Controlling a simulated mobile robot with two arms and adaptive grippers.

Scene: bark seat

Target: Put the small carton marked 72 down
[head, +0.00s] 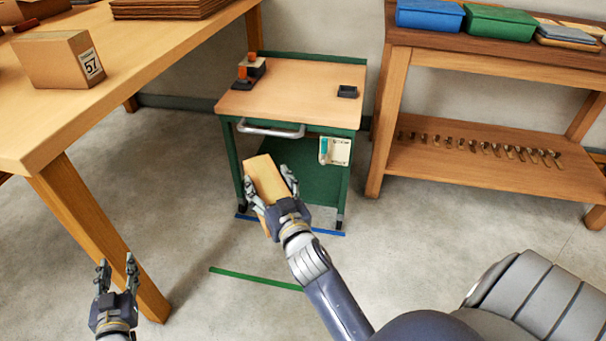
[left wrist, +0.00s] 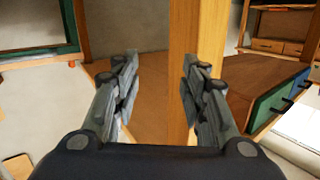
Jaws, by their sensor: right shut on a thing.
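The small carton (head: 266,180) is a plain brown box held by my right gripper (head: 272,190) in the head view, in front of the green cart. No number shows on the sides I can see. The gripper's fingers lie along two sides of the carton, and it is off the floor. My left gripper (head: 117,275) is open and empty, low at the left near the workbench leg. Its two spread fingers also show in the left wrist view (left wrist: 160,90), with nothing between them.
The green cart (head: 290,90) has a mostly bare wooden top with a small orange-and-black item and a black tray. A carton marked 57 (head: 60,60) stands on the wooden workbench (head: 130,62). A shelf bench (head: 480,165) stands at right. Green tape (head: 255,278) marks the floor.

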